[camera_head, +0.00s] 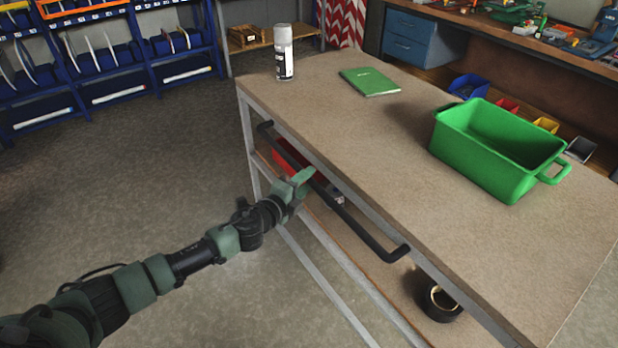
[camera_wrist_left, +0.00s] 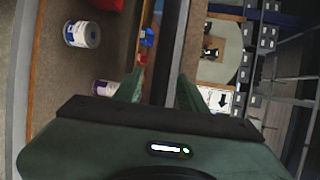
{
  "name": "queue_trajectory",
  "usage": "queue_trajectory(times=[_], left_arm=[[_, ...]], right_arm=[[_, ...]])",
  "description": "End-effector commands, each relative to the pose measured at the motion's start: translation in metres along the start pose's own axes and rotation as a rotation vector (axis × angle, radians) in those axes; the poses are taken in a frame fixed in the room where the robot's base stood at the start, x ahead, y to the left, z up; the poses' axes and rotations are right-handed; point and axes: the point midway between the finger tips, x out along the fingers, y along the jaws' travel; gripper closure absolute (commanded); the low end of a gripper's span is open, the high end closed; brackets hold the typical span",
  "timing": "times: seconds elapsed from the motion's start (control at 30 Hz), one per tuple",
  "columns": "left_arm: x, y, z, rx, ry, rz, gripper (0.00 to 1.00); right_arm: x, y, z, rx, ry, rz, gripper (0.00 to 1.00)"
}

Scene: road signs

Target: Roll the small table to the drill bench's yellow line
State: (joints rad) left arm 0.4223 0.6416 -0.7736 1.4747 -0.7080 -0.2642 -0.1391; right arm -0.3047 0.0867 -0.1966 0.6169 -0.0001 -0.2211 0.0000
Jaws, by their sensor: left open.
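The small table (camera_head: 352,122) has a tan top, a grey metal frame and a lower shelf. A black push handle (camera_head: 352,222) runs along its near-left side. My left gripper (camera_head: 306,184) is open at the handle's far half, its green fingers close to the bar. A green crate (camera_head: 480,170), a green book (camera_head: 369,82) and a spray can (camera_head: 284,52) are on the tabletop. No yellow line shows. My right gripper is not in view.
A black roll (camera_head: 440,302) and a red item (camera_head: 284,153) are on the lower shelf. A workbench (camera_head: 520,38) with a blue drawer unit (camera_head: 415,38) stands behind the table. Blue racks (camera_head: 105,60) line the back left. The grey floor (camera_head: 130,175) at left is clear.

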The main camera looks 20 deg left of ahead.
Motion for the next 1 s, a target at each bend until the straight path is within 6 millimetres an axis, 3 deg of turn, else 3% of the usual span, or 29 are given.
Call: queue_trajectory(times=[0.2, 0.5, 0.63, 0.67, 1.0], left_arm=[[0.018, 0.0, 0.0, -0.001, 0.0, 0.0, 0.59], [0.019, 0.001, 0.0, -0.001, -0.001, 0.001, 0.59], [0.019, 0.001, 0.0, -0.001, -0.001, 0.001, 0.95], [0.019, 0.001, 0.0, -0.001, -0.001, 0.001, 1.0], [0.019, 0.001, 0.0, -0.001, -0.001, 0.002, 1.0]], right_arm=[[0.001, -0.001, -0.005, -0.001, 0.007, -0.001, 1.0], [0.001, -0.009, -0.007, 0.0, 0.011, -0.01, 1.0], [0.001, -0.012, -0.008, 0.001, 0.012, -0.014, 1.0], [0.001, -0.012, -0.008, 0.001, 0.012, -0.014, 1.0], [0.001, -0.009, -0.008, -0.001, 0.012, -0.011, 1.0]])
